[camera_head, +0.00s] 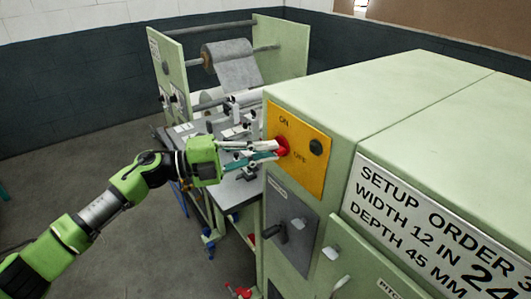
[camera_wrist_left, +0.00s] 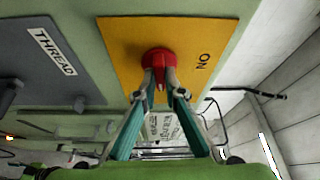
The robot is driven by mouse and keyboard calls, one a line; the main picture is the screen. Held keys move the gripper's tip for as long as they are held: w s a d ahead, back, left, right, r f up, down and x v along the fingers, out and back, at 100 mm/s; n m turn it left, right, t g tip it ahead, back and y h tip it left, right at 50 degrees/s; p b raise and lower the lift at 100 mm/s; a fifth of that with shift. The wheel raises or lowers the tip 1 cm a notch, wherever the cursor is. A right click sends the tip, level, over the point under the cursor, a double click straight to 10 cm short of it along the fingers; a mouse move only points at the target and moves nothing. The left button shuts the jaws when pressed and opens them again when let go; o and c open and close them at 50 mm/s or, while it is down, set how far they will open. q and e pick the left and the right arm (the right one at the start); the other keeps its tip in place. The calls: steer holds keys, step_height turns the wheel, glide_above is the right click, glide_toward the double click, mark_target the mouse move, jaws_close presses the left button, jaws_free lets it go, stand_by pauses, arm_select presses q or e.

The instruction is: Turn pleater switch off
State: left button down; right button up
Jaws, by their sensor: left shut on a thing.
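The pleater switch is a red knob (camera_head: 282,147) on a yellow plate (camera_head: 313,175) marked ON and OFF, on the end face of the green machine. My left gripper (camera_head: 277,149) reaches it from the left, and its fingers are shut on the knob. In the left wrist view the red knob (camera_wrist_left: 158,60) sits between the two fingertips (camera_wrist_left: 159,80), with the yellow plate (camera_wrist_left: 120,50) behind it. A pale pointer mark on the knob is partly hidden by the fingers. My right gripper is not in view.
A dark panel (camera_head: 290,222) with a black lever is below the plate. A white setup order sign (camera_head: 430,225) is on the machine's side. A roll of grey material (camera_head: 232,65) hangs on a frame behind. Open floor (camera_head: 90,150) lies at the left.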

arm_select(q)
steer(key=shift+m, duration=0.5)
steer(key=c, duration=2.1)
jaws_free()
steer(key=shift+c, duration=0.2)
steer(key=v, duration=1.2)
steer(key=shift+r, duration=0.2)
